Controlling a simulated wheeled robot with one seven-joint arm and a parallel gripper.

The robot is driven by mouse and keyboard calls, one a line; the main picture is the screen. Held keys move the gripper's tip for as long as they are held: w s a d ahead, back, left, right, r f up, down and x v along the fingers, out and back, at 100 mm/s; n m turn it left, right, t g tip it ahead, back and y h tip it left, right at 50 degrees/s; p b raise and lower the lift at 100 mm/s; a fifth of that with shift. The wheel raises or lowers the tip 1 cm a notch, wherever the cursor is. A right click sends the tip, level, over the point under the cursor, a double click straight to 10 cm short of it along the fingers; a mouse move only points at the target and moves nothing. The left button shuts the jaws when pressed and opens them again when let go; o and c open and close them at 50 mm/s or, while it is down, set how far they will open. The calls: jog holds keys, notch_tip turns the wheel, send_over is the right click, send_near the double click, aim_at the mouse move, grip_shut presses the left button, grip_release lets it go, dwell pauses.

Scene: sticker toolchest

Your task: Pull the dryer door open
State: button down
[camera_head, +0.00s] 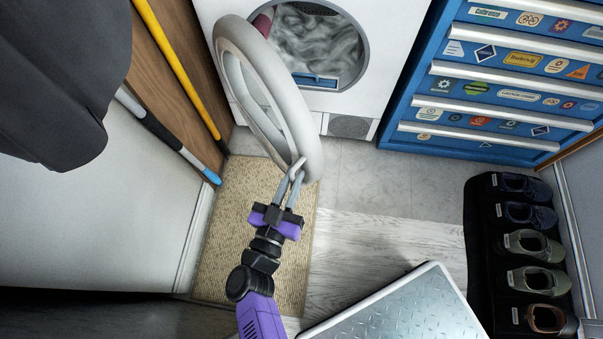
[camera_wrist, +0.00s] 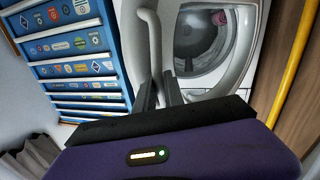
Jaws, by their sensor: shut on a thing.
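The white dryer (camera_head: 385,55) stands against the back, its round opening showing grey cloth and a bit of dark red. Its ring-shaped door (camera_head: 304,115) stands swung out from the front, hinged at the left, with its free edge toward me. My gripper (camera_head: 296,172) is shut on the pale door handle (camera_head: 299,162) at that edge. In the wrist view the two dark fingers (camera_wrist: 160,90) are at the lower end of the curved handle (camera_wrist: 153,40), with the dryer behind. The exact contact is partly hidden there.
A blue stickered tool chest (camera_head: 475,98) stands right of the dryer. A yellow pole (camera_head: 180,70) and another pole lean at left. A shoe rack (camera_head: 485,240) is at right, a metal-topped platform (camera_head: 405,310) in front. A beige mat (camera_head: 235,220) lies below my gripper. Bare floor lies right of the mat.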

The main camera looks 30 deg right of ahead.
jog(key=shift+a, duration=0.1)
jog(key=c, duration=1.5)
grip_release()
jog(key=shift+o, duration=0.2)
jog(key=shift+r, duration=0.15)
notch_tip(320, 180, up, 20)
jog(key=p, duration=1.7)
jog(key=shift+p, duration=0.35)
